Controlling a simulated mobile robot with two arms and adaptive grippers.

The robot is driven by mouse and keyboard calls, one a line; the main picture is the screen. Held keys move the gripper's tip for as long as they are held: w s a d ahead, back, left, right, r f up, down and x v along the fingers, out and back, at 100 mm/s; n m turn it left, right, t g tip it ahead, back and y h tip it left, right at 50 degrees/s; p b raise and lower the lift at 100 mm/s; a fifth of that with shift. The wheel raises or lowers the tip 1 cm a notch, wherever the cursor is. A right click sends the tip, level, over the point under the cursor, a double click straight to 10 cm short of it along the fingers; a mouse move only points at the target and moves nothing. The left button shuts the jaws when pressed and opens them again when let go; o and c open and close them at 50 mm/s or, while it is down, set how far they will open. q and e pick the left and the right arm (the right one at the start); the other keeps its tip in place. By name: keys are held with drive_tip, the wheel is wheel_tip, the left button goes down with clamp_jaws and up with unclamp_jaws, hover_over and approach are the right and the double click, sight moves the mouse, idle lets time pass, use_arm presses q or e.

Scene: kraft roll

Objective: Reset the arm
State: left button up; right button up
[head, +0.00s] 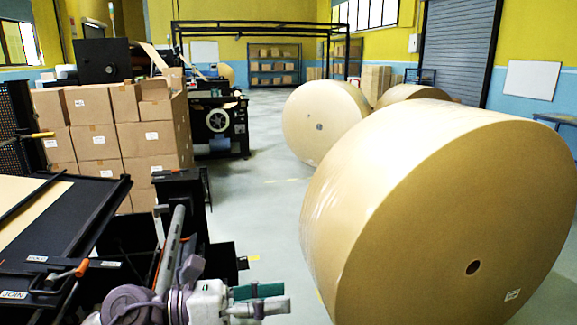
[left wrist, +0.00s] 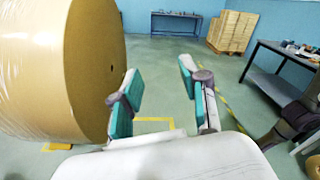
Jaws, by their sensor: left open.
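My left gripper (head: 284,298) is at the bottom middle of the head view, pointing right toward the large kraft roll (head: 430,215). Its teal-padded fingers are apart with nothing between them. In the left wrist view the open left gripper (left wrist: 158,78) shows bare floor between its fingers, and a kraft roll (left wrist: 50,70) stands to the left, apart from the fingers as far as I can tell. My right gripper is in neither view.
A black machine frame (head: 115,195) stands at the left, beside stacked cartons (head: 98,141). Another roll (head: 320,122) stands farther back. Grey floor (head: 265,215) runs clear between them. In the left wrist view a workbench (left wrist: 285,75) stands right and a pallet stack (left wrist: 232,32) behind.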

use_arm(q)
drive_tip(key=w+a+n+t+y, duration=0.2)
drive_tip(key=a+n+t+y, duration=0.25)
drive_tip(key=n+t, duration=0.65)
drive_tip(key=w+a+n+t+y, duration=0.25)
drive_tip(key=a+n+t, duration=0.3)
drive_tip(key=n, duration=1.05)
drive_tip(key=s+a+f+n+g+y, duration=0.2)
drive_tip(key=a+f+n+y, duration=0.3)
drive_tip(key=f, duration=0.3)
drive_tip(key=s+a+f+n+g+y, duration=0.2)
drive_tip(key=f+n+g+y, duration=0.1)
drive_tip(key=f+n+y, duration=0.3)
drive_tip(key=s+f+n+g+h, duration=0.1)
drive_tip(key=s+f+n+g, duration=0.9)
drive_tip(key=s+f, duration=1.05)
drive_tip(key=s+a+f+m+g, duration=0.1)
drive_tip(key=s+f+m+g, duration=0.2)
drive_tip(key=f, duration=2.2)
drive_tip(key=s+a+f, duration=0.2)
drive_tip(key=s+f, duration=1.2)
drive_tip(key=s, duration=0.2)
drive_tip(key=shift+a+g, duration=0.4)
drive_tip(key=shift+g, duration=0.05)
